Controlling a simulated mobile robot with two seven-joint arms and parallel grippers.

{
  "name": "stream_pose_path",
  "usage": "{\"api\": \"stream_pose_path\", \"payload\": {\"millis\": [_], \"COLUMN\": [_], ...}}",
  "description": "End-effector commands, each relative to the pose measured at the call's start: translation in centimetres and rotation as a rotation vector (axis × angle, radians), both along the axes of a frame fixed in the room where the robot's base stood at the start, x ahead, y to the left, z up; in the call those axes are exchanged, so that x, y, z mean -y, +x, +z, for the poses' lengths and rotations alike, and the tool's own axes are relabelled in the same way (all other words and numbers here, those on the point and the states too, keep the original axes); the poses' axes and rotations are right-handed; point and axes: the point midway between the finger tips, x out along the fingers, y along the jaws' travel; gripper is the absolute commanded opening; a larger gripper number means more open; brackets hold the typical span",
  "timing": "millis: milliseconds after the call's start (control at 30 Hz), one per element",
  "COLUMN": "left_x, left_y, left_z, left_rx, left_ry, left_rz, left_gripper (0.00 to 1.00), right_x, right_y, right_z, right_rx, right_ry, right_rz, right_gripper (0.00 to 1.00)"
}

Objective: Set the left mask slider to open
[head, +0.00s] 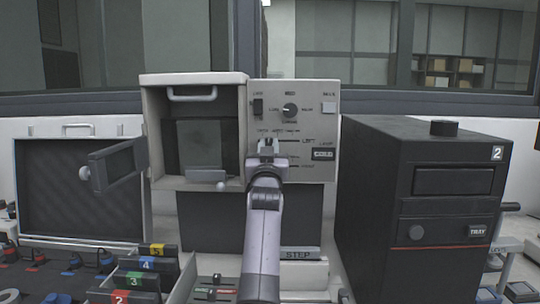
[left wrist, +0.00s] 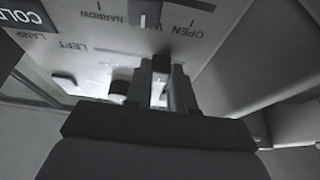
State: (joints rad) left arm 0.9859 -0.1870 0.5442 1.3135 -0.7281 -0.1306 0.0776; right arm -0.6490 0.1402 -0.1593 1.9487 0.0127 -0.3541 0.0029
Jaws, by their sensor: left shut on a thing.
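The left mask slider is mostly hidden by my gripper; its dark knob (left wrist: 162,68) shows between the fingers in the left wrist view. My left gripper (head: 267,147) is shut on that knob, at the left end of the upper slot beside the LEFT label on the grey control panel (head: 325,180). In the left wrist view, which shows the panel upside down, my left gripper (left wrist: 163,80) is below the OPEN lettering, with NARROW farther left. I cannot tell the knob's exact position against the scale. My right gripper is not in view.
A round selector (head: 290,110) and a dark switch (head: 258,107) sit above the slots. A black unit marked 2 (head: 376,200) stands close on the right. Numbered blocks (head: 157,262) stand at lower left.

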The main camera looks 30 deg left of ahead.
Motion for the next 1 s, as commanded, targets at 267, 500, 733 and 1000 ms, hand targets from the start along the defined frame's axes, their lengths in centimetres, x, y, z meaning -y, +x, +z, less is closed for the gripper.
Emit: {"api": "stream_pose_path", "payload": {"millis": [267, 500, 733, 1000], "left_x": [-2.1, -2.2, -2.1, -2.1], "left_y": [-1.0, -1.1, -1.1, -1.1], "left_z": [0.0, 0.0, 0.0, 0.0], "left_rx": [-0.002, -0.001, -0.001, -0.001], "left_ry": [-0.002, -0.003, -0.003, -0.002], "left_rz": [0.001, 0.002, 0.002, 0.001], "left_gripper": [0.0, 0.0, 0.49, 0.49], "right_x": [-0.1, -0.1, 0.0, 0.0], "right_y": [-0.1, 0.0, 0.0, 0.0], "right_z": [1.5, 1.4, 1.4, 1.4], "right_rx": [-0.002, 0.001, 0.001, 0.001], "right_ry": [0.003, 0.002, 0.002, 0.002], "right_rz": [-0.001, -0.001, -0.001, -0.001], "right_gripper": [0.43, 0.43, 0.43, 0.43]}}
